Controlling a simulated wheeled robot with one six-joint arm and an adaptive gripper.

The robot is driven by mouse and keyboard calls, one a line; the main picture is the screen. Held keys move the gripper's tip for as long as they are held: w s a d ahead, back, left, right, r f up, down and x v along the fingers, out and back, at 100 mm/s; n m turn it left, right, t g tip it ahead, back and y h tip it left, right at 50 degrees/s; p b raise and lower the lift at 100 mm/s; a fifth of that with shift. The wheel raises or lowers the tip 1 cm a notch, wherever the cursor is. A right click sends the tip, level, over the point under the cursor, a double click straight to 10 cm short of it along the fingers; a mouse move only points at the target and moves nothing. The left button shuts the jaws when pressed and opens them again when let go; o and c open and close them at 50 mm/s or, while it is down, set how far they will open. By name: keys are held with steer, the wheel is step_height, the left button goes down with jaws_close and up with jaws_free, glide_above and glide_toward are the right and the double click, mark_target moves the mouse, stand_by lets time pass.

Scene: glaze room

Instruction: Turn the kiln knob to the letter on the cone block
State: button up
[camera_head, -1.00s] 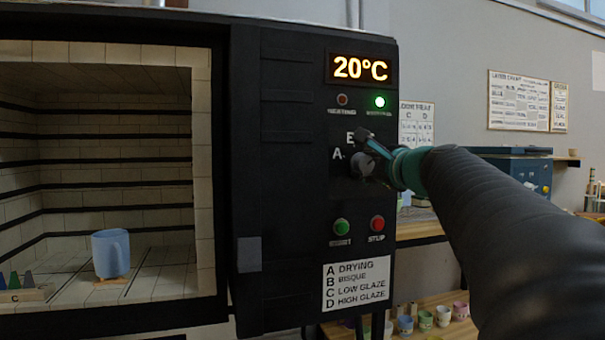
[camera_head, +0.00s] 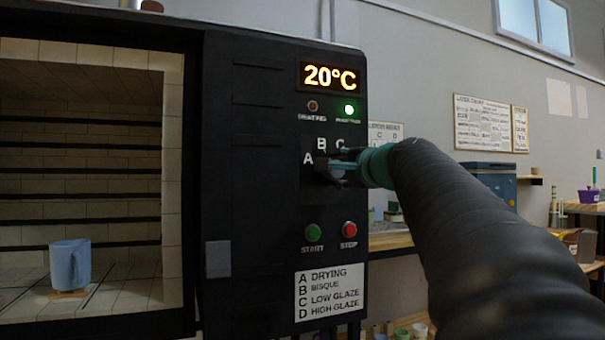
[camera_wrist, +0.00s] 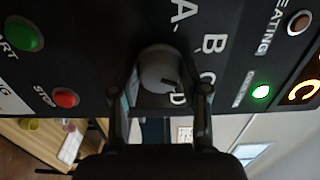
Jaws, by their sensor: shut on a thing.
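The grey round kiln knob (camera_wrist: 158,66) sits on the black control panel, between the two fingers of my gripper (camera_wrist: 160,88) in the wrist view. The fingers are shut on it from both sides. A short dark mark on the knob slants toward the D side in that view; its exact setting is hard to tell. In the head view my gripper (camera_head: 343,165) covers much of the knob (camera_head: 327,175). Letters A, B and C show around it there; D is hidden. The cone block is out of view now.
The green start button (camera_head: 313,232) and red stop button (camera_head: 349,229) lie below the knob. The display (camera_head: 331,77) reads 20°C, with a lit green lamp (camera_head: 348,110). A label (camera_head: 329,292) lists A to D. A blue mug (camera_head: 69,264) stands in the open kiln.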

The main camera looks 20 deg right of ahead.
steer(key=shift+d+r, duration=0.1)
steer(key=shift+r, duration=0.1)
steer(key=o, duration=1.1)
steer(key=shift+w+f, duration=0.1)
steer(key=shift+w, duration=0.05)
steer(key=shift+o, duration=0.2)
steer(key=s, duration=1.2)
steer(key=shift+d, duration=0.2)
